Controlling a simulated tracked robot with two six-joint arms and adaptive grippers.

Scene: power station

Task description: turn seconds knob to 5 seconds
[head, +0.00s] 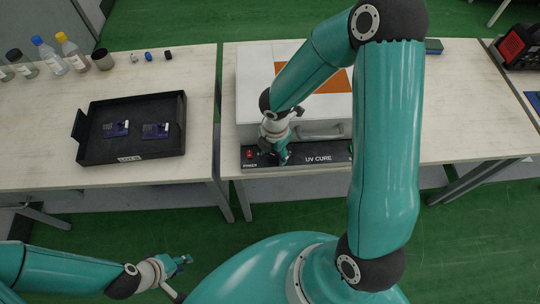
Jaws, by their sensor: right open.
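The white UV CURE unit (252,90) stands on the middle table, with a black front panel (338,156) along its near edge. My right gripper (284,158) is open and points down at the panel, between the red switch and the UV CURE lettering. The seconds knob cannot be made out; the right gripper covers that part of the panel. I cannot tell whether the fingers touch anything. My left gripper (184,262) looks open and empty, low over the green floor in front of the left table.
A red power switch (249,154) is at the panel's left end. The unit has an orange window (337,82) and a front handle (320,131). A black tray (92,152) with two dark pieces lies on the left table, and bottles (72,55) stand behind it.

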